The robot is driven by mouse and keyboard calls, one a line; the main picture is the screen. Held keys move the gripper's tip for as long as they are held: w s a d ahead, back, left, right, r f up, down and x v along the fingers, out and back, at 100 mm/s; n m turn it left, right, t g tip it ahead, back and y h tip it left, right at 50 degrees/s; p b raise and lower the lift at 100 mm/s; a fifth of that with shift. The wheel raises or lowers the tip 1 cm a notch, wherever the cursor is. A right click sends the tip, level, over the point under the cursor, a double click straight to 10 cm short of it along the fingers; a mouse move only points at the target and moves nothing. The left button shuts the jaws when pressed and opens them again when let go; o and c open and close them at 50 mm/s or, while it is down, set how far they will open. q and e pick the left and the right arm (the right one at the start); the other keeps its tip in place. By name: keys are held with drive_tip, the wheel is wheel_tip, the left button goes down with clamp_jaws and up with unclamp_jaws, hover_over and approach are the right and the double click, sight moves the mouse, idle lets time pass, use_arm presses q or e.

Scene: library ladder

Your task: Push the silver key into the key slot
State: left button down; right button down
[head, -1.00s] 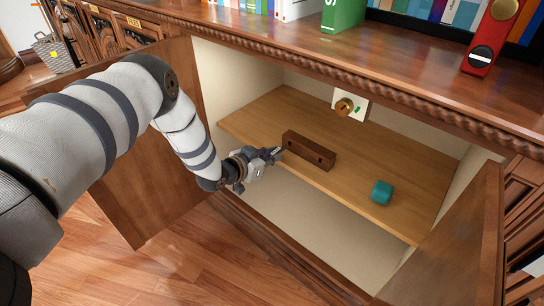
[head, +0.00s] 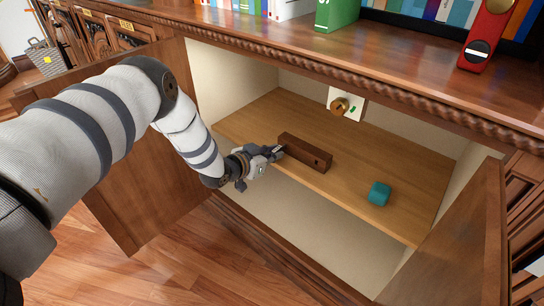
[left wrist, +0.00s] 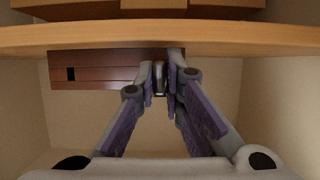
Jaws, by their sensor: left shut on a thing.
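My left gripper (head: 277,153) is at the left end of a dark brown block (head: 306,152) on the cabinet shelf, right up against its front face in the head view. In the left wrist view the gripper (left wrist: 161,88) is shut on a small silver piece, the silver key (left wrist: 159,77). The block (left wrist: 105,76) lies directly beyond the fingertips. One dark opening (left wrist: 71,74) shows in its face, away from the key. The face behind the key is hidden by the fingers, so I cannot tell how deep the key sits. My right gripper is not in view.
A teal block (head: 379,193) lies near the shelf's front edge on the right. A brass knob (head: 340,106) on a white plate is on the back wall. The wooden shelf (head: 390,160) is otherwise clear. Open cabinet doors (head: 135,195) flank the opening.

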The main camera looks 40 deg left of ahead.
use_arm(q)
drive_tip(key=shift+w+b, duration=0.3)
drive_tip(key=shift+w, duration=0.2)
drive_tip(key=c, duration=1.6)
unclamp_jaws()
drive_tip(key=v, duration=1.2)
